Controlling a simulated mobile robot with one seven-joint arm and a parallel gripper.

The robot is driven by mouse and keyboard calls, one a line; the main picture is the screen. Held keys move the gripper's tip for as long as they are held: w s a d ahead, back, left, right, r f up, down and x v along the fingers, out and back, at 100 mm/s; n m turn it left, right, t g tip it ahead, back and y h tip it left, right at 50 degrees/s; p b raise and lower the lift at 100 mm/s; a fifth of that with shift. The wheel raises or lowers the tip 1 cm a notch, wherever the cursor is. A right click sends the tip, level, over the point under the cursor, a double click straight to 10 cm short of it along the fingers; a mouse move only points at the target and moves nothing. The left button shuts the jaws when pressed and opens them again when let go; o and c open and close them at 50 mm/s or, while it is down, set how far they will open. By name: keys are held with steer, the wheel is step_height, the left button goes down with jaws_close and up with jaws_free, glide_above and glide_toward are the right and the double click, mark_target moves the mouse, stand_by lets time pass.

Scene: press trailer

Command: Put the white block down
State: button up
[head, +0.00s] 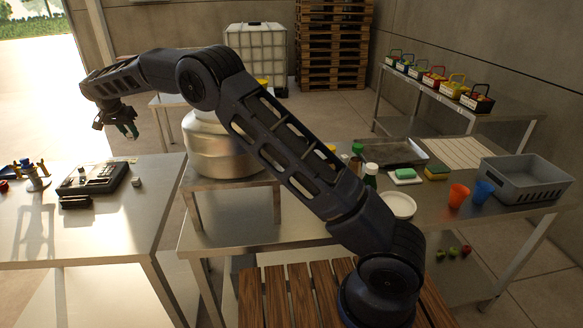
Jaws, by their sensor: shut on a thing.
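My gripper (119,126) is at the end of my raised arm, in the upper left of the head view, above the back of the left steel table (110,225). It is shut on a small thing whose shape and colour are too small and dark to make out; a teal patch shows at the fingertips. I cannot tell whether the held thing is a white block.
The right table holds a white plate (398,204), bottles, cups and a grey crate (527,178). The left table's front is clear.

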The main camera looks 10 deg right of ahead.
steer(key=w+d+m+g+h, duration=0.1)
steer(key=w+d+m, duration=0.2)
steer(key=w+d, duration=0.8)
steer(key=w+d+m+h, duration=0.15)
steer(key=w+d, duration=0.25)
steer(key=d, duration=1.3)
steer(key=w+d+m+g, duration=0.1)
steer(key=w+d+m, duration=0.2)
steer(key=w+d, duration=0.8)
steer(key=m+g+h, duration=0.1)
steer(key=m+g, duration=0.2)
steer(key=m, duration=0.6)
glide_above(346, 146)
steer(key=a, duration=0.2)
step_height(346, 146, down, 20)
steer(key=shift+f, duration=0.15)
steer(key=o, duration=1)
